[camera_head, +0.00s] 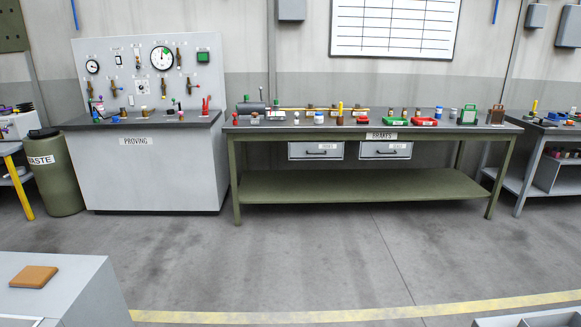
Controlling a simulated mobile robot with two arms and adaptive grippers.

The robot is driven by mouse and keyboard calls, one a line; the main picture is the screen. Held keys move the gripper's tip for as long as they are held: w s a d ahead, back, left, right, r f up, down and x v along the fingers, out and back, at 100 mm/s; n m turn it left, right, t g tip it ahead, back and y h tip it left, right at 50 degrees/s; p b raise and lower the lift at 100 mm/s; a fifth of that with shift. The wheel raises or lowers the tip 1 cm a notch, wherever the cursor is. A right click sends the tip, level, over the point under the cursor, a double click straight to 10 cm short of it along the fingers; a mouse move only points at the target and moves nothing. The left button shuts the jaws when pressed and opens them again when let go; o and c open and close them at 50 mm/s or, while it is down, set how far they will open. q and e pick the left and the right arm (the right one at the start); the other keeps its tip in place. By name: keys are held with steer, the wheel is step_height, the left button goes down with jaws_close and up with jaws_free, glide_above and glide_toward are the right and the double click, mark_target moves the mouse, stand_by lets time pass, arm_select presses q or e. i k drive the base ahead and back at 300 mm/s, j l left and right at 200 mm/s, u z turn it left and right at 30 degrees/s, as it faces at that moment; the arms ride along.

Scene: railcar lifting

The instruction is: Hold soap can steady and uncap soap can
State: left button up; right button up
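Neither of my grippers is in view. I cannot tell for sure which item is the soap can; the small things on the benches are too far off to read. A small blue and white can (319,118) stands upright near the middle of the bench marked BRAKES (365,187). Several small bottles and fittings stand on the grey bench marked PROVING (150,175), also too small to identify.
A gauge panel (140,75) rises behind the PROVING bench. A green WASTE bin (60,175) stands to its left. Red trays (424,122) sit on the BRAKES bench. A grey cabinet (85,290) with a brown block (34,277) is at front left. The floor between is clear.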

mark_target(318, 119)
steer(key=i+z, duration=0.1)
steer(key=i, duration=2.1)
steer(key=i+z, duration=0.2)
steer(key=i, duration=0.45)
steer(key=i+z, duration=0.15)
steer(key=i, duration=0.55)
steer(key=i+j+z, duration=0.2)
steer(key=i, duration=0.45)
